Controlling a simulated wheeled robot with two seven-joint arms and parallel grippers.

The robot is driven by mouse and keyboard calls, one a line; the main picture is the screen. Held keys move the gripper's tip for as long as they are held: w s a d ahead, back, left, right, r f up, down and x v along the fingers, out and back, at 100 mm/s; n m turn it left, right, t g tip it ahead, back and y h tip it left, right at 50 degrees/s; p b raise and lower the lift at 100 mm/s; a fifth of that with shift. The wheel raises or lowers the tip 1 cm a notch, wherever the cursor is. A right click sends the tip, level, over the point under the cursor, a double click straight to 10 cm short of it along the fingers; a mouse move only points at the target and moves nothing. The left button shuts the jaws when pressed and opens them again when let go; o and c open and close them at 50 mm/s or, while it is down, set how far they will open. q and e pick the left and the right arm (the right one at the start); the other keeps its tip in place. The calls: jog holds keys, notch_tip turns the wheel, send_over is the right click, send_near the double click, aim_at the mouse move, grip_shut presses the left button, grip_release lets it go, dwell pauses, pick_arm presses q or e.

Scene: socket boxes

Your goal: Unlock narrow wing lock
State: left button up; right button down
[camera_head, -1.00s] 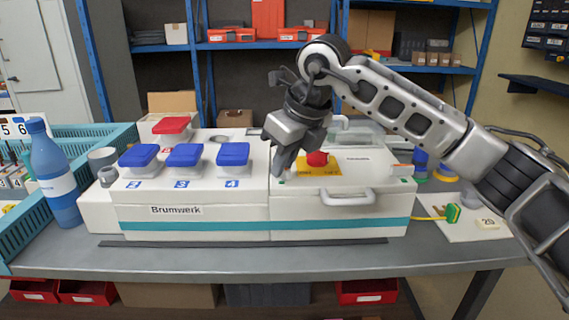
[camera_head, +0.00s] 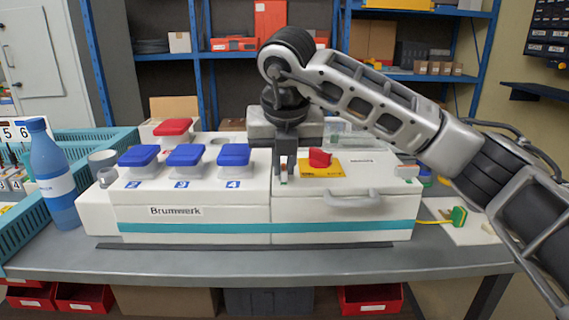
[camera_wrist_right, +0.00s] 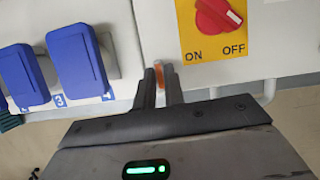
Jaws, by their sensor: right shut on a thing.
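My right gripper (camera_head: 284,176) points straight down at the white Brumwerk box, just left of the yellow plate. It is shut on a small, narrow piece, which I take to be the wing lock. In the right wrist view, an orange sliver of this wing lock (camera_wrist_right: 159,74) shows between the fingertips (camera_wrist_right: 160,82); most of it is hidden, so its turn angle cannot be told. A red rotary switch (camera_head: 319,158) sits on the yellow plate (camera_head: 322,170); the wrist view shows ON and OFF printed below it. My left gripper is not in view.
Blue-lidded sockets (camera_head: 186,155) stand left of the gripper, with a red-lidded one (camera_head: 172,128) behind. A grey handle (camera_head: 352,200) juts from the box front. A blue bottle (camera_head: 52,175) and a teal crate (camera_head: 20,235) stand at left. A green plug (camera_head: 458,215) lies at right.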

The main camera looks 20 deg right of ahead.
jog(key=shift+m, duration=0.3)
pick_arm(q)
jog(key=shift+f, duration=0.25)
pick_arm(e)
jog(key=c, duration=1.5)
grip_release()
jog(key=shift+s+r, duration=0.15)
jog(key=shift+r, duration=0.4)
pick_arm(q)
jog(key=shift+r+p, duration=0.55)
jog(key=shift+p, duration=0.45)
pick_arm(e)
jog(key=v, duration=1.5)
jog(key=shift+a, duration=0.15)
